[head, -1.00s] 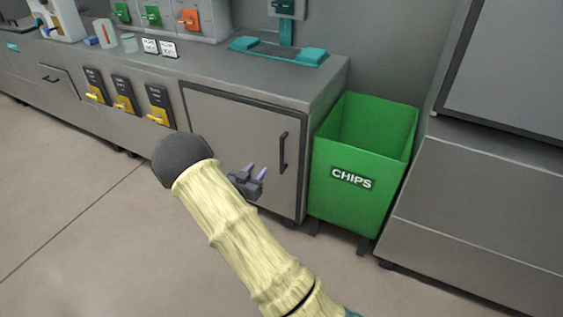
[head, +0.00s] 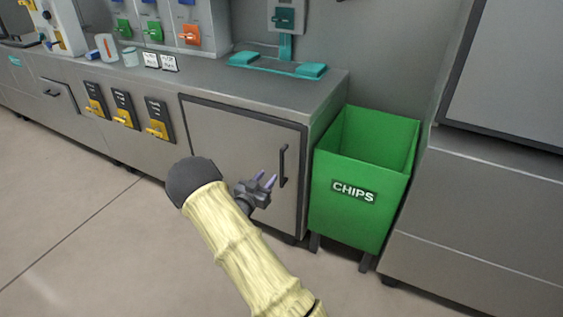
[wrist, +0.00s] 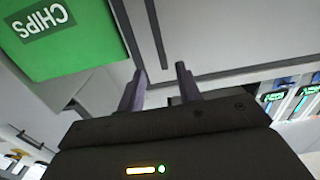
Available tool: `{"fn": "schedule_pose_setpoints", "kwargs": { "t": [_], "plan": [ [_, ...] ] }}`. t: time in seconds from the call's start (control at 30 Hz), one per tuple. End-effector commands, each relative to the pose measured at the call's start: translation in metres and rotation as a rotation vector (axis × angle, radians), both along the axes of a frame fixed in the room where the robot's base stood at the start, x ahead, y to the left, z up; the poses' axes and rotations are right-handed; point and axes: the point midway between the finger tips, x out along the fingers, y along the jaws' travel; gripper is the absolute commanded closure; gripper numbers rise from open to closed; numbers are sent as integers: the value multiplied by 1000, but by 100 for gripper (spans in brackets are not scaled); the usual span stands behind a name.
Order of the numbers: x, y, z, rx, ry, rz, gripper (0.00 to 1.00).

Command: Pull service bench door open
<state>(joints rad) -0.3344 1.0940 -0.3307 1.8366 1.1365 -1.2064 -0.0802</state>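The service bench door (head: 222,135) is a grey panel with a dark border, shut flush in the bench front. Its dark vertical handle (head: 283,166) is near the door's right edge. My gripper (head: 265,179) is open, with purple fingers just left of the handle in the head view. In the wrist view the two fingers (wrist: 160,75) are apart with nothing between them. A dark bar that looks like the handle (wrist: 156,35) lies beyond the fingertips, in line with the gap. I see no contact with the handle.
A green CHIPS bin (head: 360,222) stands close to the right of the door. A grey cabinet (head: 480,205) is further right. Yellow switches (head: 125,118) line the bench front on the left. The floor (head: 80,215) before the bench is clear.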

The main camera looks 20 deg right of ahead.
Motion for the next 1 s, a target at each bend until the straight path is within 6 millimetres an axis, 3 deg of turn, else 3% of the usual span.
{"fn": "schedule_pose_setpoints", "kwargs": {
  "t": [0.6, 1.0],
  "plan": [
    [65, -84, -2, -1, -2, -1, 65],
    [73, -93, 0, -1, 1, 1, 65]
  ]
}}
